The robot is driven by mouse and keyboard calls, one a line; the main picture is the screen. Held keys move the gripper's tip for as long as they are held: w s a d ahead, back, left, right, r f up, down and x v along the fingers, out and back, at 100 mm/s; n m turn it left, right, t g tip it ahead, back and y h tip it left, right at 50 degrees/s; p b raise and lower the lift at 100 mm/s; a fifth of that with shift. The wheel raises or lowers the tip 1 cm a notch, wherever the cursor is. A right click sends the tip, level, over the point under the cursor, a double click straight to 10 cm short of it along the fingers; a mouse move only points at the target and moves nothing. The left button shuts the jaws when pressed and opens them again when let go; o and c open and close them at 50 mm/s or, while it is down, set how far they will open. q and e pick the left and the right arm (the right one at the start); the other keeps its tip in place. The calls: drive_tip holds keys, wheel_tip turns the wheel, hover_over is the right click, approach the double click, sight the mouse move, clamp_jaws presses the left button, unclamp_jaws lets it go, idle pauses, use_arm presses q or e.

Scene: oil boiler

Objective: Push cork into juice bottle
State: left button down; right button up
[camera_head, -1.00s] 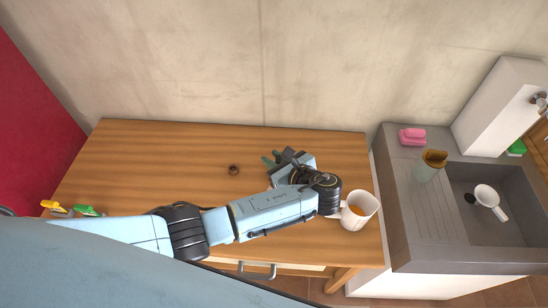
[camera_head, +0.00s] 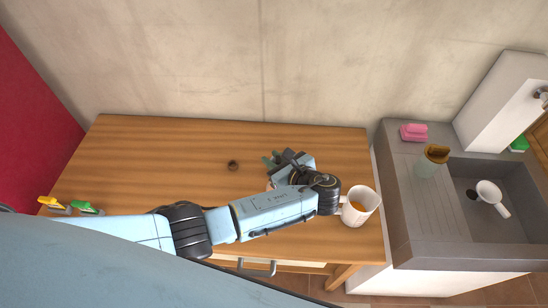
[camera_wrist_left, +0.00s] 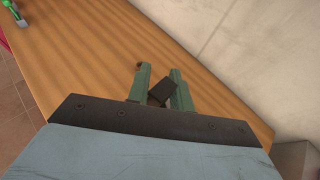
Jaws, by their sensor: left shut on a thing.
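My left gripper (camera_head: 270,161) is low over the right half of the wooden table, with its green fingers pointing left. In the left wrist view its two fingers (camera_wrist_left: 161,84) are closed on a small dark, block-like thing (camera_wrist_left: 160,92). I cannot tell whether this is the cork. A small round brown thing (camera_head: 233,166) is on the table left of the fingertips, apart from them. It also shows just beyond one fingertip in the left wrist view (camera_wrist_left: 138,66). I cannot pick out the juice bottle for certain. My right gripper is not in view.
A white mug (camera_head: 358,209) with orange-brown liquid stands beside my left wrist. Yellow (camera_head: 53,204) and green (camera_head: 86,208) items lie at the table's left front. A glass vessel with a brown rim (camera_head: 432,163) stands by the sink (camera_head: 461,217). The table's left half is mostly clear.

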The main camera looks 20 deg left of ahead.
use_arm(q)
drive_tip(key=shift+f, duration=0.3)
drive_tip(key=c, duration=1.2)
unclamp_jaws()
drive_tip(key=shift+o, duration=0.2)
drive_tip(key=v, duration=1.3)
drive_tip(key=shift+b, duration=0.4)
drive_tip(key=shift+s+d+r, duration=0.1)
